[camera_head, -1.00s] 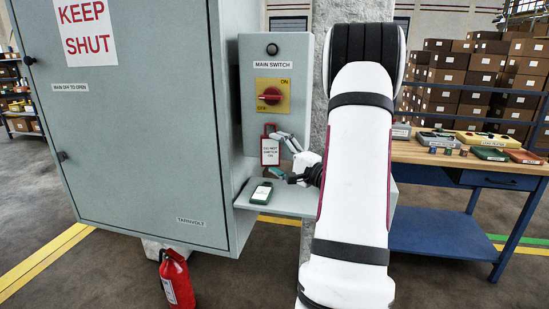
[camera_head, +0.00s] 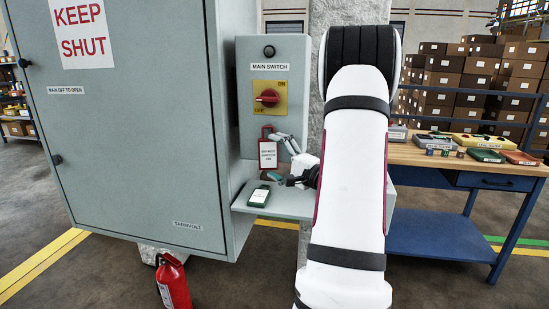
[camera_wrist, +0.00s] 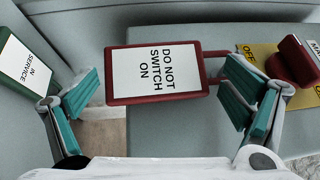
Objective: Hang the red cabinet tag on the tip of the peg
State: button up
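The red cabinet tag (camera_head: 268,154), with a white "DO NOT SWITCH ON" face, is upright just below the main switch in the head view. In the wrist view the tag (camera_wrist: 155,72) lies across the middle, its red loop running to the right behind a finger. My gripper (camera_head: 280,158) is open, one finger up by the loop and one below the tag. In the wrist view the teal pads of my gripper (camera_wrist: 160,88) stand wide apart, with a gap between the lower finger and the tag. The peg is not visible; the finger hides the loop's end.
The red main switch knob (camera_head: 268,97) sits above the tag. A green "IN SERVICE" tag (camera_head: 260,195) lies on the small grey shelf (camera_head: 290,205) below. The large cabinet (camera_head: 130,140) is at left, a fire extinguisher (camera_head: 173,283) on the floor, a workbench (camera_head: 420,155) at right.

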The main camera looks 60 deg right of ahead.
dwell(0.3)
jog(key=s+a+f, duration=0.1)
jog(key=s, duration=1.1)
jog(key=shift+a, duration=0.3)
jog(key=shift+w+f, duration=0.1)
jog(key=w+a+r+n+g+y, duration=0.1)
jog(key=w+a+r+n+y, duration=0.2)
jog(key=a, duration=0.5)
jog(key=w+a+r+n+g+y, duration=0.1)
jog(key=w+a+n+g+y, duration=0.1)
jog(key=w+a+y, duration=0.4)
jog(key=s+a+r+n+g+y+p, duration=0.15)
jog(key=a+n+g+y, duration=0.45)
jog(key=a, duration=1.2)
jog(key=s+a+f+n+g+h+p, duration=0.1)
jog(key=s+a+n+g+h, duration=0.25)
jog(key=s+a+g, duration=0.55)
jog(key=s+a+r+n+t+h+p, duration=0.1)
jog(key=s+r+n+t+h, duration=0.1)
jog(key=s+n+h, duration=0.3)
jog(key=s+t+h, duration=0.1)
jog(key=h, duration=0.3)
jog(key=shift+s+p, duration=0.35)
jog(key=shift+s, duration=0.05)
